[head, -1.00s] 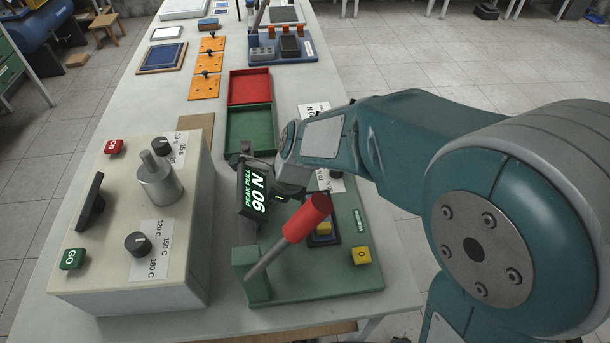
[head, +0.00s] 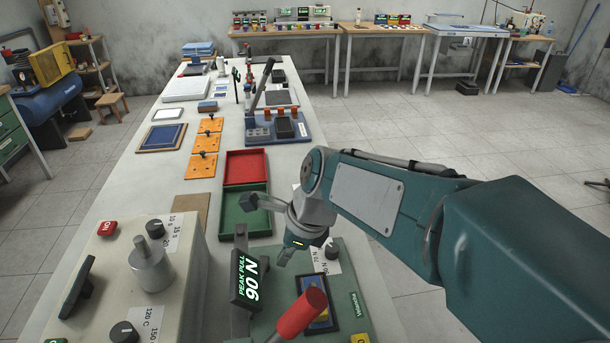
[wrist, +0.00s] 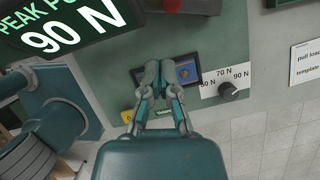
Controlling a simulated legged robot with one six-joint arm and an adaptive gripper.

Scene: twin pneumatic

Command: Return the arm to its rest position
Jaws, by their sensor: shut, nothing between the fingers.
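My teal arm reaches in from the right in the head view. My gripper (head: 286,259) points down above the green pull-test fixture (head: 345,270), behind the red lever handle (head: 302,313). In the wrist view my gripper (wrist: 160,72) has its fingertips close together with nothing held. They overlap the dark framed pad (wrist: 185,72) on the fixture but appear raised above it. The display (head: 246,281) reads "PEAK PULL 90 N". A black knob (wrist: 229,90) sits on the 50/70/90 N scale label.
A beige control box (head: 150,285) with knobs and buttons stands at left. Red (head: 246,167) and green (head: 244,208) trays, orange plates (head: 205,143) and a blue lever press (head: 275,128) lie further along the bench.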

